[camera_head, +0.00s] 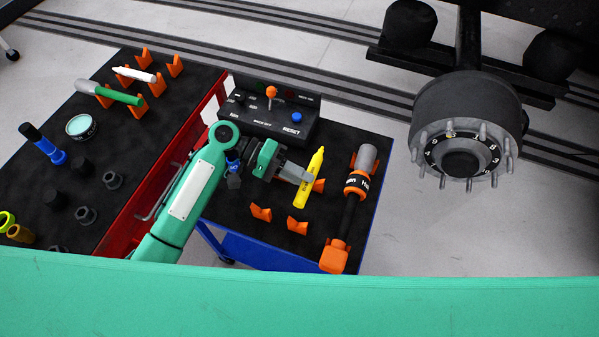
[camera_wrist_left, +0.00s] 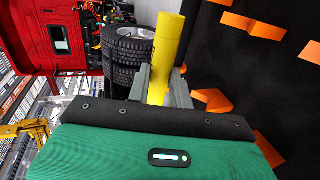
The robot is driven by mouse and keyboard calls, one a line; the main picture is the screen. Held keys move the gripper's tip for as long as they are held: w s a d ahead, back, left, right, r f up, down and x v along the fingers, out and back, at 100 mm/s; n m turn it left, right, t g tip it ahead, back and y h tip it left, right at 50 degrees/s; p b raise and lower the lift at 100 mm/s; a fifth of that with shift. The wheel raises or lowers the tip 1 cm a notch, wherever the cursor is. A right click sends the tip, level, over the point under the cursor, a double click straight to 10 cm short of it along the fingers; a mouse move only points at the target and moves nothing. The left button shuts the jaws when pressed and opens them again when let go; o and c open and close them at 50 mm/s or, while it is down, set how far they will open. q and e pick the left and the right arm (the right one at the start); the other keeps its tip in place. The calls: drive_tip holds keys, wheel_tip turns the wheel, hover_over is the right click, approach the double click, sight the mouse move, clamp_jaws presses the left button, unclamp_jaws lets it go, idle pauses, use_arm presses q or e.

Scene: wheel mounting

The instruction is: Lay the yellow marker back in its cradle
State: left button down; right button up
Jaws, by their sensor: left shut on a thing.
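The yellow marker (camera_head: 310,174) is held by my left gripper (camera_head: 303,177) over the right-hand cart's black top. It is tilted, with its upper end toward the back. In the left wrist view the yellow marker (camera_wrist_left: 168,45) stands between the two grey fingers of my left gripper (camera_wrist_left: 160,88). Orange V-shaped cradle pieces stand on the black top: one at the front left (camera_head: 260,212), one at the front middle (camera_head: 297,225), and one beside the marker (camera_head: 319,186), partly hidden. The marker appears apart from the front two. My right gripper is not in view.
An orange-and-grey tool (camera_head: 355,185) lies right of the marker. A black control box (camera_head: 268,118) stands behind my gripper. A wheel hub (camera_head: 465,125) is at right.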

use_arm(q)
wheel_tip(320, 180, down, 5)
drive_tip(key=shift+f+b, duration=0.1)
drive_tip(key=shift+b, duration=1.15)
drive_tip(key=shift+f, duration=0.35)
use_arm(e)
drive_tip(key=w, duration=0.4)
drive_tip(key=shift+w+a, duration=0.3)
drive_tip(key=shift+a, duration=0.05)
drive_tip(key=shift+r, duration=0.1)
use_arm(q)
drive_tip(key=shift+r, duration=0.1)
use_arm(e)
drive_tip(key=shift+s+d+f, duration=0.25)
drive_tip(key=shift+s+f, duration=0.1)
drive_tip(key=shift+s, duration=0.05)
